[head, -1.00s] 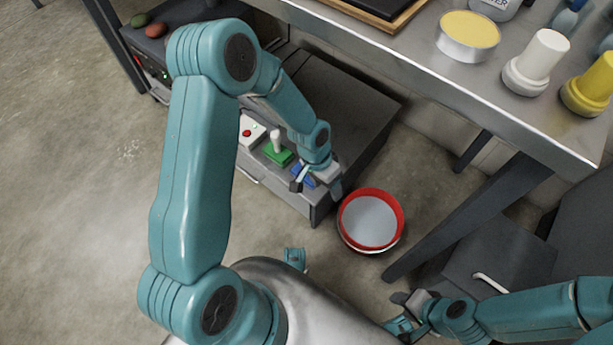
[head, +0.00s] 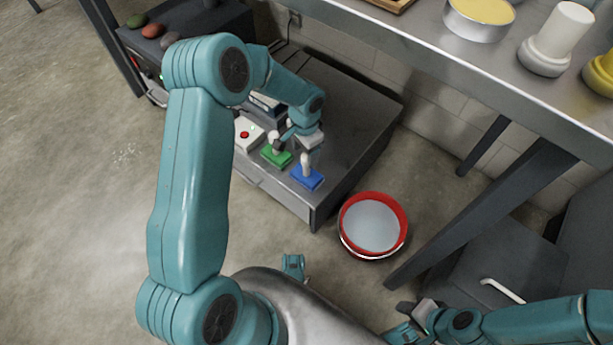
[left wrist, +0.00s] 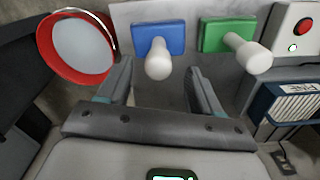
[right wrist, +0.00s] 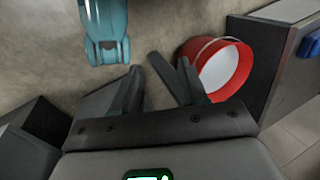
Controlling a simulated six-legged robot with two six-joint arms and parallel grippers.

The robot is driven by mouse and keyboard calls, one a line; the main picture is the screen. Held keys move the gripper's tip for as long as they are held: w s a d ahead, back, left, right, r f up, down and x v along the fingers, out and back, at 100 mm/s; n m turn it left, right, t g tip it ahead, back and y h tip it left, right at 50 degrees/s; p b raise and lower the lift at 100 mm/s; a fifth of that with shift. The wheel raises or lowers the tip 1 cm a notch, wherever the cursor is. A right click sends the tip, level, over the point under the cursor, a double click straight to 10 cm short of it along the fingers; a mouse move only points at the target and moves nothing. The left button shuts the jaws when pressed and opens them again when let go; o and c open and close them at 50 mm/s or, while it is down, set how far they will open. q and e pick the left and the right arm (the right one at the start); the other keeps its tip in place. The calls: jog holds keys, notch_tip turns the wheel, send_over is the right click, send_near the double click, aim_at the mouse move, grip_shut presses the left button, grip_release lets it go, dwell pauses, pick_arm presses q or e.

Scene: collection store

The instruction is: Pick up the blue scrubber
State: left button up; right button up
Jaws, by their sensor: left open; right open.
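The blue scrubber (head: 307,178), a flat blue block with an upright white handle, sits near the front right corner of the low grey cabinet. In the left wrist view the blue scrubber (left wrist: 160,38) has its handle pointing toward the camera, between the fingertips of my left gripper (left wrist: 159,72). My left gripper (head: 297,150) is open and empty, just behind and above the scrubber in the head view. I cannot tell whether a finger touches the handle. My right gripper (head: 402,318) is open and empty, low at the right, near the floor.
A green scrubber (head: 276,155) with a white handle stands close left of the blue one. A white box with a red button (head: 246,134) lies beyond it. A red bucket (head: 402,212) stands on the floor right of the cabinet. A metal table (head: 500,85) overhangs at upper right.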

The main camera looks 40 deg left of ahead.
pick_arm(q)
notch_tip(320, 180, down, 5)
jog(key=b, duration=0.2)
jog(key=shift+d+r+b, duration=0.1)
jog(key=shift+r+b, duration=0.1)
jog(key=shift+b, duration=0.2)
jog(key=shift+f, duration=0.4)
jog(key=shift+r, duration=0.1)
pick_arm(e)
jog(key=f, duration=0.1)
jog(key=w+f, duration=0.1)
jog(key=f, duration=0.1)
jog(key=shift+w+d+t, duration=0.2)
jog(key=shift+w+t, duration=0.1)
pick_arm(q)
grip_shut()
pick_arm(e)
jog(key=shift+r, duration=0.1)
